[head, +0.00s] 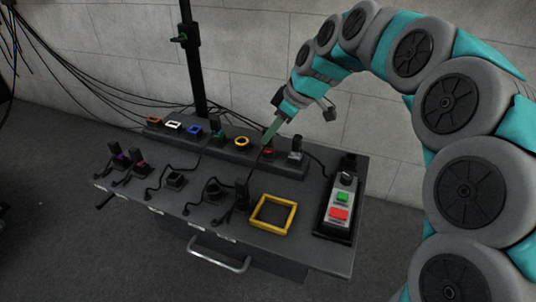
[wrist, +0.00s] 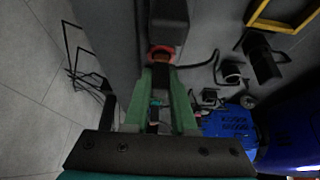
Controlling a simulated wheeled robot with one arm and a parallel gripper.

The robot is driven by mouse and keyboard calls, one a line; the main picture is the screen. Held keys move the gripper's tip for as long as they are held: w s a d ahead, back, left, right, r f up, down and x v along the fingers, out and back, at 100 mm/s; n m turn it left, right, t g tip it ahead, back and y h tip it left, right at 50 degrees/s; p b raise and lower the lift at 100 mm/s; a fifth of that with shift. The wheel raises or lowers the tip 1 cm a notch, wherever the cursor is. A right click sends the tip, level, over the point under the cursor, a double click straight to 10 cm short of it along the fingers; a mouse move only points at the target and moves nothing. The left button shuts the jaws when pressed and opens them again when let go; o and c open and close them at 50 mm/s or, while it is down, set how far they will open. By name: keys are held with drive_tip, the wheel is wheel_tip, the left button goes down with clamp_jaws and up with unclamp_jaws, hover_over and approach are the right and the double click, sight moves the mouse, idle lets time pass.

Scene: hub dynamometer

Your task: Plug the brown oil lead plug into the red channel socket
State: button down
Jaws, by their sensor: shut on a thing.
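My gripper (head: 269,137) reaches down to the right part of the socket strip (head: 225,150). In the wrist view its green fingers (wrist: 162,70) are shut on a small dark plug, taken as the brown oil lead plug; they hide most of it and its colour is hard to tell. A red ring (wrist: 161,50), seemingly the red channel socket, shows right at the fingertips. In the head view a red spot (head: 268,151) sits just below them. Plug and socket appear in line and very close; I cannot tell whether the plug is seated.
A yellow ring socket (head: 242,142) is left of my gripper and a grey plug (head: 296,155) stands close on the right. Several leads and plugs, a yellow frame (head: 272,226) and a button box (head: 339,205) occupy the bench top.

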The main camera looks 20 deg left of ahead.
drive_tip(key=c, duration=0.7)
unclamp_jaws()
drive_tip(key=shift+o, duration=0.2)
drive_tip(key=shift+r, duration=0.1)
drive_tip(key=v, duration=0.7)
drive_tip(key=shift+d+r, duration=0.15)
drive_tip(key=shift+r, duration=0.1)
drive_tip(key=s+d+f+m+h+p, duration=0.2)
drive_tip(key=s+d+m, duration=0.3)
drive_tip(key=s+d, duration=0.4)
drive_tip(key=s+d+f+m+g+h+p, duration=0.1)
drive_tip(key=s+d+f+m+h+p, duration=0.1)
drive_tip(key=s+d+m, duration=0.4)
drive_tip(key=s+d+f+m+g+h+p, duration=0.1)
drive_tip(key=s+d+f+m+p, duration=0.2)
drive_tip(key=s+d, duration=1)
drive_tip(key=s+f+m, duration=0.1)
drive_tip(key=s+m, duration=0.2)
drive_tip(key=s, duration=0.3)
drive_tip(key=shift+d+f+h, duration=0.3)
drive_tip(key=shift+h, duration=0.1)
